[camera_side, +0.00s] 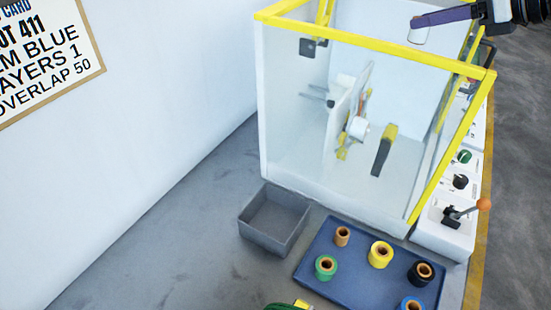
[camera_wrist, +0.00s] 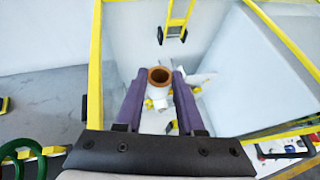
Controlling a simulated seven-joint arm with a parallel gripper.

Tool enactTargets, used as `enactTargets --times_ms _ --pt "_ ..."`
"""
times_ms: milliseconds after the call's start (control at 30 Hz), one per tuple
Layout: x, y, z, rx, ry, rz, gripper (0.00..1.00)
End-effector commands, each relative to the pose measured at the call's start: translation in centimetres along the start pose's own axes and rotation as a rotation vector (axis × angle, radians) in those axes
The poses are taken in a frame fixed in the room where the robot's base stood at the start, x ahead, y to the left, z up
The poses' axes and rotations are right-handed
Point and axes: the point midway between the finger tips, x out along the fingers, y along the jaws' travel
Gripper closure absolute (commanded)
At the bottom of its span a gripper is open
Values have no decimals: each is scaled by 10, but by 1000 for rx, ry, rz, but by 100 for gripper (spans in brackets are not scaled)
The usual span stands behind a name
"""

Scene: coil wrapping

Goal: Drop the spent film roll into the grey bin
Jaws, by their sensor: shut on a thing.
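My gripper (camera_wrist: 159,76) is shut on a film roll (camera_wrist: 159,88), with its two purple fingers on either side. The roll has a brown open core and a pale body. In the side view my gripper (camera_side: 440,19) is at the top right, above the yellow-framed enclosure, and the pale roll (camera_side: 418,34) hangs at its fingertips. The grey bin (camera_side: 262,241) stands on the floor in front of the enclosure, lower and to the left of my gripper. Its visible inside looks empty. I cannot make out the bin in the wrist view.
The enclosure has yellow rails (camera_side: 370,49), clear walls and a mechanism inside. A blue tray (camera_side: 345,283) with several coloured rolls lies right of the bin. Controls with an orange-knobbed lever (camera_side: 484,204) line the right side. A white wall stands left; floor left of the bin is clear.

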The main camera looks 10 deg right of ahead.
Motion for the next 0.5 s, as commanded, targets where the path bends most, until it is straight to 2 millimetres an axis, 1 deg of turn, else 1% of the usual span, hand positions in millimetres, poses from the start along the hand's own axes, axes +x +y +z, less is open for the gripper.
enactTargets --times_ms 33,100,167,300,400,500 --pt "-1 15 11 -21 -3 33 100" --pt "-2 36 24 -45 -3 79 100" --pt "-3 55 35 -68 -3 123 100" --pt "-9 103 58 -127 -4 228 100" --pt "-13 134 70 -163 -3 298 100" --pt "-14 164 77 -199 0 364 100"
